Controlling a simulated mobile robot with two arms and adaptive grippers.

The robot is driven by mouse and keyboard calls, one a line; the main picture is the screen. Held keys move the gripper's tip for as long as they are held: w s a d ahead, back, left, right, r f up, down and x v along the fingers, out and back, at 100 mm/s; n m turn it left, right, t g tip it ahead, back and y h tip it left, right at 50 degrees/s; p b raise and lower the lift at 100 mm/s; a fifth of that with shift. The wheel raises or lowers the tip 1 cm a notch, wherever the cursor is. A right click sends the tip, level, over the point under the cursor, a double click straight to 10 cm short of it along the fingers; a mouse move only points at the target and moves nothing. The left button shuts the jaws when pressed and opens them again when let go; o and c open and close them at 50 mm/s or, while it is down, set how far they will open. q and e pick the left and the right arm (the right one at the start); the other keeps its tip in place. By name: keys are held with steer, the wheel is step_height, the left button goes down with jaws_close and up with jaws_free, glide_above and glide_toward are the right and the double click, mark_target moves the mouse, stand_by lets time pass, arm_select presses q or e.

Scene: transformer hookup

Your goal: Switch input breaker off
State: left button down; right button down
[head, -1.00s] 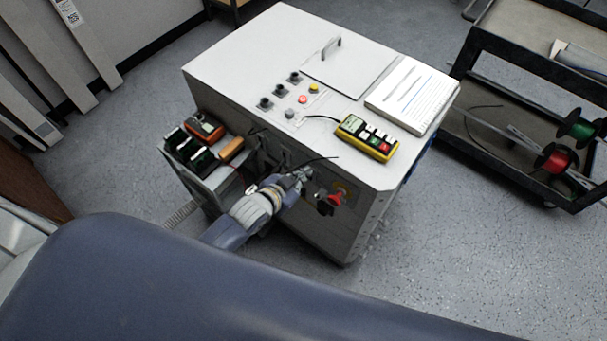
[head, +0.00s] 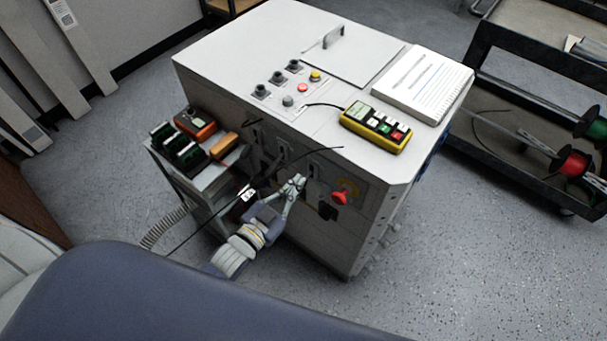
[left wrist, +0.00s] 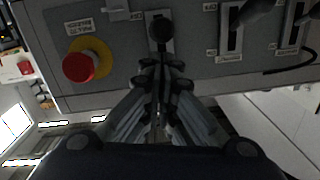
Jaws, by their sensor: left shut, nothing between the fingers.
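Several black-handled breaker levers sit on the front panel of the white cabinet (head: 230,75). The lever nearest the red stop button (head: 340,197) shows in the left wrist view as a black knob (left wrist: 160,30) in a pale slot. Other levers (left wrist: 235,35) stand to its right in that view. I cannot read which label marks the input breaker. My left gripper (head: 298,182) is shut and empty, close in front of the panel. In the left wrist view its fingertips (left wrist: 161,68) lie just below the black knob; contact is unclear. My right gripper is out of view.
The red button in its yellow ring (left wrist: 88,60) sticks out beside the lever. A side shelf (head: 205,180) holds a meter and green terminal blocks. Loose dark wires cross near my gripper. A yellow remote (head: 376,128) and notebook (head: 425,85) lie on top.

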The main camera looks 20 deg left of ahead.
arm_select(q)
steer(key=f, duration=0.1)
steer(key=f+b, duration=0.1)
steer(key=f+t+b, duration=0.1)
steer(key=shift+s, duration=0.25)
steer(key=shift+f, duration=0.15)
stand_by(0.5)
